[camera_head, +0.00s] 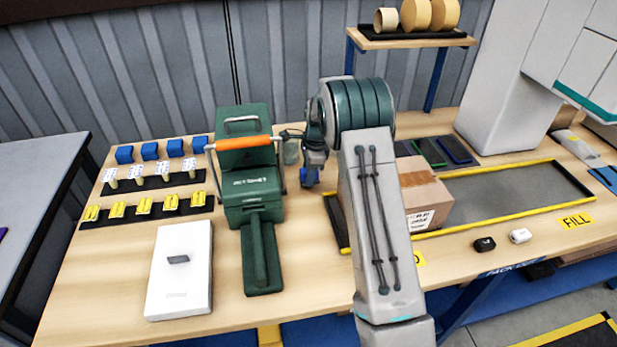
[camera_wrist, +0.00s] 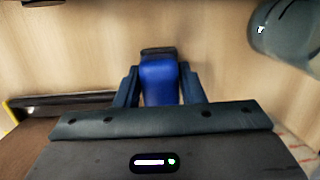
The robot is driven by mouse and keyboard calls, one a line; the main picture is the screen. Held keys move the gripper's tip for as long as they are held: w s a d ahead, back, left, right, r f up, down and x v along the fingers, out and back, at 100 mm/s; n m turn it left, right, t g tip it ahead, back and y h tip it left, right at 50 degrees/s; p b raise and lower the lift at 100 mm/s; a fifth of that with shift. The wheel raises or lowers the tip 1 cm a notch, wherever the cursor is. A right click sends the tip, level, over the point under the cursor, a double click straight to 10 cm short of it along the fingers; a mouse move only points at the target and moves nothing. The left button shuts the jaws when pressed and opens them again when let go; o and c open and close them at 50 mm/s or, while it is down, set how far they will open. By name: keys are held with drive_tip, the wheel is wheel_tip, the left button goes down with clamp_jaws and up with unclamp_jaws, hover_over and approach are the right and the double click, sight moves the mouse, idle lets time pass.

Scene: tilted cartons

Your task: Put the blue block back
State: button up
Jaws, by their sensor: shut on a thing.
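My gripper (camera_head: 311,172) is shut on a blue block (camera_wrist: 160,82). The block sits between the two dark fingers in the wrist view, with a dark end at its far side. In the head view only a small blue part of it shows beside my arm. The gripper is over the table between the green press and the brown carton. Several other blue blocks (camera_head: 150,151) stand in a row at the table's back left. Whether the held block touches the table cannot be told.
The green press (camera_head: 252,190) with an orange handle stands left of my gripper. The brown carton (camera_head: 425,192) is at right, on a yellow-edged mat (camera_head: 500,201). A white box (camera_head: 181,285) and rows of yellow and white pieces lie at left. A rounded grey-green thing (camera_wrist: 285,35) shows in the wrist view.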

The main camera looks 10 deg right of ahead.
drive_tip(key=shift+f, duration=1)
drive_tip(key=shift+f, duration=0.1)
drive_tip(key=o, duration=0.9)
drive_tip(key=shift+f, duration=0.1)
